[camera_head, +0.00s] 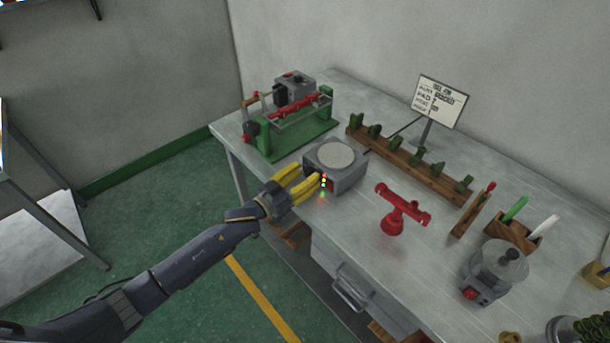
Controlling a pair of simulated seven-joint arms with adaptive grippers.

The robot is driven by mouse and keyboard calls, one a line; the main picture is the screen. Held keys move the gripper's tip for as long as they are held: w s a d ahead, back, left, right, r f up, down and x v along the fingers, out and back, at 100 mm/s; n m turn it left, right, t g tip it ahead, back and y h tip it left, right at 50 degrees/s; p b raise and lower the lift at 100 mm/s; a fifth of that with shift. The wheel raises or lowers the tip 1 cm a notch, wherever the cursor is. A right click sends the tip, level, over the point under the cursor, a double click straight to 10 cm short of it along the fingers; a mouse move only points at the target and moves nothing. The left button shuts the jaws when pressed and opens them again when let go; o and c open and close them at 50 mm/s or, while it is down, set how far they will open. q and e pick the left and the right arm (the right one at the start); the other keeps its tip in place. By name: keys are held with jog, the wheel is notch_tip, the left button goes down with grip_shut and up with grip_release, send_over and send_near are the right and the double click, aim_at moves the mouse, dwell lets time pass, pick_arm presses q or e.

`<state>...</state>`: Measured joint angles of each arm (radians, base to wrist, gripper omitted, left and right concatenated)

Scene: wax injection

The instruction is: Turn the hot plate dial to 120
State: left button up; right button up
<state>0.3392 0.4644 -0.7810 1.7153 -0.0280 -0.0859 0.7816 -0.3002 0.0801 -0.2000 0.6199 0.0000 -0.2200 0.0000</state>
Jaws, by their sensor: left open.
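The hot plate (350,179) is a grey box with a pale round top, standing near the table's left front edge. Small red, yellow and green lights show at its front corner. My left gripper (309,179) has yellow fingers and is open at the hot plate's front left face. The fingers cover much of that face, so the dial is hidden and I cannot tell its setting. I cannot tell whether the fingers touch the dial. My right gripper is not in view.
A green-based machine (295,138) stands behind the hot plate. A red stand (400,208) and a grey pot device (492,270) stand to its right. A wooden rack (410,160) and a sign (440,102) are at the back. A drawer (350,285) is below the front edge.

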pick_arm(q)
jog(key=shift+o, duration=0.2)
grip_shut()
jog(key=m, duration=0.4)
dwell(0.3)
jog(key=shift+c, duration=0.2)
grip_release()
